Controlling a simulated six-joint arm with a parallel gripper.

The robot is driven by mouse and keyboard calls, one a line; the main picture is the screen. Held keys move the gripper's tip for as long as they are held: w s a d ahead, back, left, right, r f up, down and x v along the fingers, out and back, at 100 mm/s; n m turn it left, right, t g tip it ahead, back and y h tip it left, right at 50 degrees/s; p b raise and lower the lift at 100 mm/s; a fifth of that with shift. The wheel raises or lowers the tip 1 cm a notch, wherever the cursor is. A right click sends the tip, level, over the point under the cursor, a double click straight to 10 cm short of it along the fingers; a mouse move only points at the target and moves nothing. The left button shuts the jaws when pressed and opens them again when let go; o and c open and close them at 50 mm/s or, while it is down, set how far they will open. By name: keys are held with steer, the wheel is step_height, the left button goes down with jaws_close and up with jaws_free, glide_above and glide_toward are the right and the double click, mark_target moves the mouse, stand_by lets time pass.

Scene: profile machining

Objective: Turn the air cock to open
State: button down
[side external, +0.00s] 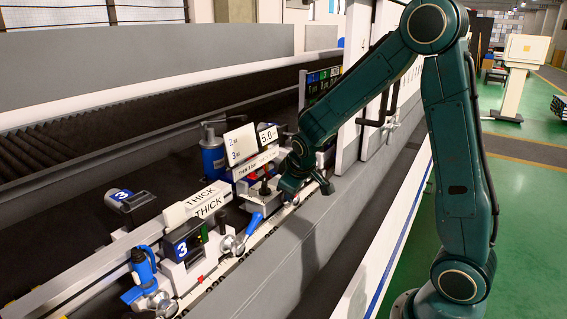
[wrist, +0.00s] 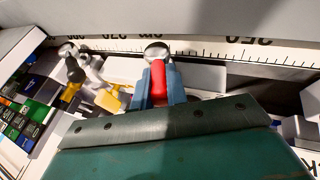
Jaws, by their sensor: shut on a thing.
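In the wrist view, a red handle (wrist: 159,84), which looks like the air cock's lever, sits between the two blue-grey fingers of my gripper (wrist: 160,82). The fingers are shut on it. A round metal end (wrist: 156,51) shows just beyond the fingertips, by the ruler scale. In the side view my gripper (side external: 291,190) is low at the machine's front rail, and the handle is too small and covered to make out there. I cannot tell from these frames how far the handle is turned.
A metal knob with a yellow part (wrist: 70,92) stands left of my fingers. Colored labelled blocks (wrist: 25,112) lie further left. In the side view, a blue lever (side external: 254,223), a unit marked 3 (side external: 183,246) and a blue cylinder (side external: 212,152) stand along the rail.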

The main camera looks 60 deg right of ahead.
steer(key=shift+a+f+n+h, duration=0.3)
steer(key=shift+a+h, duration=0.15)
steer(key=shift+h, duration=0.65)
steer(key=c, duration=1.4)
jaws_free()
steer(key=shift+r, duration=0.1)
steer(key=v, duration=1.3)
steer(key=shift+s+a, duration=0.2)
steer(key=shift+a, duration=0.2)
steer(key=shift+s+r, duration=0.1)
steer(key=s+a+r+y, duration=0.1)
steer(key=s+a+y, duration=0.1)
steer(key=s, duration=0.6)
steer(key=s+a+r+m+t+y, duration=0.1)
steer(key=s+a+r+y, duration=0.1)
steer(key=s, duration=0.7)
steer(key=shift+a+r+y, duration=0.3)
steer(key=shift+a+y, duration=0.4)
steer(key=shift+y, duration=0.5)
